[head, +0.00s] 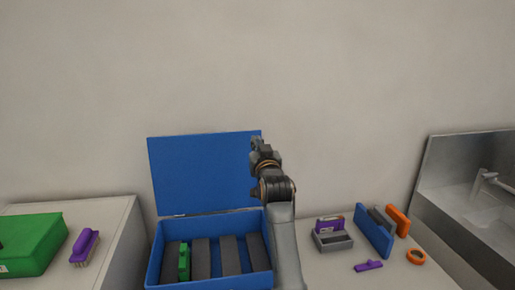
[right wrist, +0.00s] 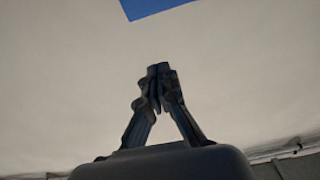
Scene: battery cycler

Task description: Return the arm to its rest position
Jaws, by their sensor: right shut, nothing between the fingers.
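My right arm rises from the bottom of the head view, and my right gripper (head: 256,146) is held up in front of the open blue lid of the blue box (head: 205,170). In the right wrist view the gripper's fingertips (right wrist: 158,72) meet, with nothing between them. Behind them is bare wall, with a corner of blue (right wrist: 150,6) at the top. My left gripper is not in view.
The blue box has dark grey compartments and a green piece (head: 184,262). On the right stand a grey holder (head: 333,241), a blue block (head: 373,230), an orange ring (head: 416,256) and a sink (head: 480,200). On the left are a green case (head: 30,243) and purple brush (head: 84,244).

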